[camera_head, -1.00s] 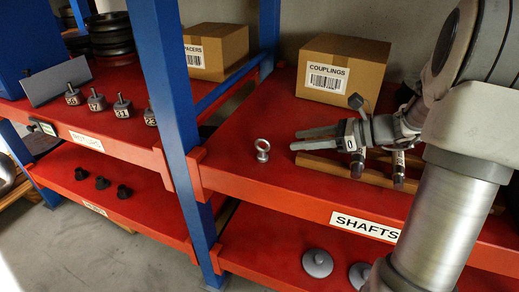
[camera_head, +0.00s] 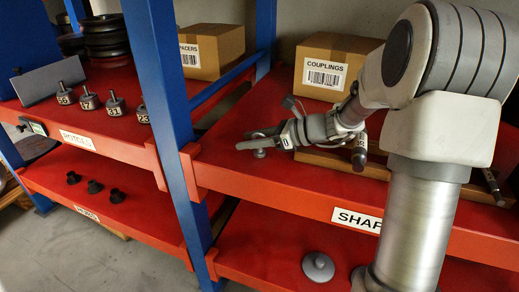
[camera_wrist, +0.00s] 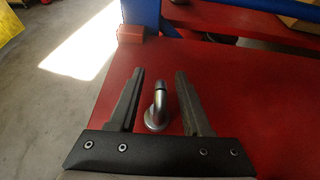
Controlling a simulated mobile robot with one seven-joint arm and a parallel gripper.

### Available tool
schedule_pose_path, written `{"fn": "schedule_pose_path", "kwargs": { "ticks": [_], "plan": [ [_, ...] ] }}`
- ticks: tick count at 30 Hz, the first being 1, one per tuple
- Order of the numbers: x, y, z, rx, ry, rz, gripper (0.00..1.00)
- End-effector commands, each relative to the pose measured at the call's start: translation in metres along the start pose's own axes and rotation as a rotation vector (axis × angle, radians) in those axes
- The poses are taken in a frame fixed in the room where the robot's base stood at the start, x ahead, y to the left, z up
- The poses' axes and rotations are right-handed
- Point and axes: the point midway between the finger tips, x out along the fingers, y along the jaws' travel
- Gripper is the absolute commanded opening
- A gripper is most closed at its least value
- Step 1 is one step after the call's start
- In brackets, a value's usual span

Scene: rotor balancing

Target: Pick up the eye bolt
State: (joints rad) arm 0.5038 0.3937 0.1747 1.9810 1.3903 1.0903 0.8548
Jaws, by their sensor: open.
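The eye bolt (camera_head: 259,153) stands upright on the red upper shelf, mostly covered by my fingers in the head view. In the wrist view the metal eye bolt (camera_wrist: 157,110) shows between my two fingers, seen nearly edge-on from above, with its round base on the shelf. My gripper (camera_head: 245,142) is open around it, also seen in the wrist view (camera_wrist: 157,90). The bolt sits nearer the palm than the fingertips, with a gap to each finger. I cannot tell the exact height of the fingers over the shelf.
A blue post (camera_head: 165,120) stands just left of the gripper. Wooden rails (camera_head: 330,163) with shafts lie to the right. The couplings box (camera_head: 335,68) is behind. The red shelf (camera_head: 225,170) is bare around the bolt; its front edge carries a label.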

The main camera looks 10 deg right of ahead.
Motion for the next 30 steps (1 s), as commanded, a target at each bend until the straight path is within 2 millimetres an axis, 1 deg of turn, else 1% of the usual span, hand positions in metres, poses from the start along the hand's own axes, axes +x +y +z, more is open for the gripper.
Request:
{"fn": "schedule_pose_path", "kwargs": {
  "ticks": [2,7,11,12,14,15,30],
  "plan": [
    [0.0050,0.0002,-0.0001,0.000,-0.001,0.001,0.49],
    [0.0044,0.0001,0.0008,0.000,-0.001,0.000,0.49],
    [0.0042,0.0001,0.0006,0.000,-0.001,0.000,0.25],
    [0.0041,0.0001,0.0006,0.000,-0.001,0.000,0.18],
    [0.0041,0.0001,0.0005,0.000,0.000,0.000,0.07],
    [0.0041,0.0001,0.0006,0.000,0.000,0.000,0.00],
    [0.0034,0.0000,0.0019,-0.001,-0.001,0.000,0.00]
  ]
}}
